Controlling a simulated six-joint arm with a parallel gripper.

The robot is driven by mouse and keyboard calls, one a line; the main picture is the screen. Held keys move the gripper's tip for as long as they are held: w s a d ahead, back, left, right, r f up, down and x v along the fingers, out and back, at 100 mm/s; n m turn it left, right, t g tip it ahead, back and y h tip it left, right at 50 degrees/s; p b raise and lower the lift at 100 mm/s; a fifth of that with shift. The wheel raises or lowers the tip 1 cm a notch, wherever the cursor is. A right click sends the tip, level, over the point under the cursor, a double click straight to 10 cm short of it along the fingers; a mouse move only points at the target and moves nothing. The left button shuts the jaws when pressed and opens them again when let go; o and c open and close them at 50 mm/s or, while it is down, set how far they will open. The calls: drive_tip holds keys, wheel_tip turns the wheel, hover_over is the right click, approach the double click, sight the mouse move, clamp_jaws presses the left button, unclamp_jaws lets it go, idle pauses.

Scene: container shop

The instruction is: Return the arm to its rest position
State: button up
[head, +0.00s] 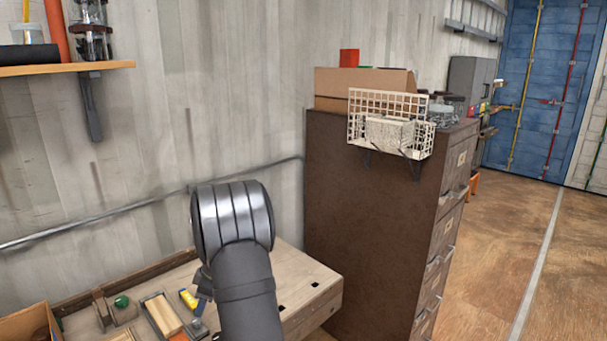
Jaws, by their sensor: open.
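My arm stands in the lower middle of the head view, with a thick grey joint at its top and a dark link below it. My gripper cannot be made out; the arm or the picture's lower edge hides it. The wooden workbench (305,283) lies behind and beside the arm. Small dark and grey parts show just left of the link, but I cannot tell what they are.
A green ball (122,301), a yellow item (188,299) and wooden trays lie on the bench's left part. A cardboard box (22,325) is at lower left. A brown filing cabinet (370,215) with a wire basket (390,103) stands right. A shelf (60,69) hangs upper left.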

sight(196, 321)
drive_tip(key=x, duration=0.7)
drive_tip(key=shift+a+f, duration=0.15)
drive_tip(key=v, duration=1.8)
drive_tip(key=x, duration=1.7)
drive_tip(key=shift+a+f, duration=0.1)
drive_tip(key=shift+f, duration=0.2)
drive_tip(key=shift+a+f+m, duration=0.1)
drive_tip(key=shift+f+m, duration=0.05)
drive_tip(key=shift+m, duration=0.15)
drive_tip(key=m+t, duration=0.1)
drive_tip(key=m, duration=0.2)
drive_tip(key=shift+s, duration=0.15)
drive_tip(key=shift+s+m+t+h, duration=0.1)
drive_tip(key=shift+m+t+h, duration=0.25)
drive_tip(key=shift+m, duration=0.75)
drive_tip(key=shift+m+t+h, duration=0.15)
drive_tip(key=shift+m+t, duration=0.4)
drive_tip(key=shift+m, duration=0.55)
drive_tip(key=shift+a+m+t+h, duration=0.1)
drive_tip(key=shift+m+t+h, duration=0.2)
drive_tip(key=shift+m, duration=0.7)
drive_tip(key=shift+a+m+t+h, duration=0.1)
drive_tip(key=shift+m+t+h, duration=0.15)
drive_tip(key=shift+m, duration=0.75)
drive_tip(key=shift+s+m, duration=0.1)
drive_tip(key=shift+m, duration=0.4)
